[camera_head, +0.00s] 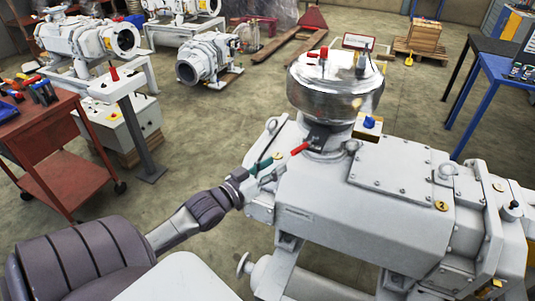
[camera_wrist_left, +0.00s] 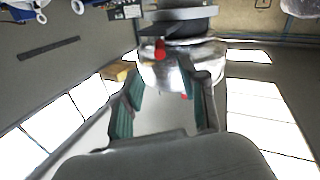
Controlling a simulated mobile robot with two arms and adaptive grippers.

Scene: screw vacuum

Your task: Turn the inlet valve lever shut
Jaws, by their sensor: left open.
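The inlet valve lever has a red grip (camera_head: 299,148) on a dark bracket, below the shiny metal canister (camera_head: 335,90) on the grey vacuum pump (camera_head: 370,190). My left gripper (camera_head: 268,169) is open, with teal finger pads, just to the left of the red grip and apparently apart from it. In the left wrist view the open fingers (camera_wrist_left: 160,85) point toward the canister (camera_wrist_left: 165,76), with nothing clearly held between them. Two red parts show there; I cannot tell which is the lever. My right gripper is not in view.
A red tool cart (camera_head: 60,140) stands at the left, and a blue-legged table (camera_head: 500,75) at the right. Other pump units (camera_head: 205,62) and a red pallet jack (camera_head: 300,30) stand behind. A blue knob (camera_head: 369,122) sits near the canister.

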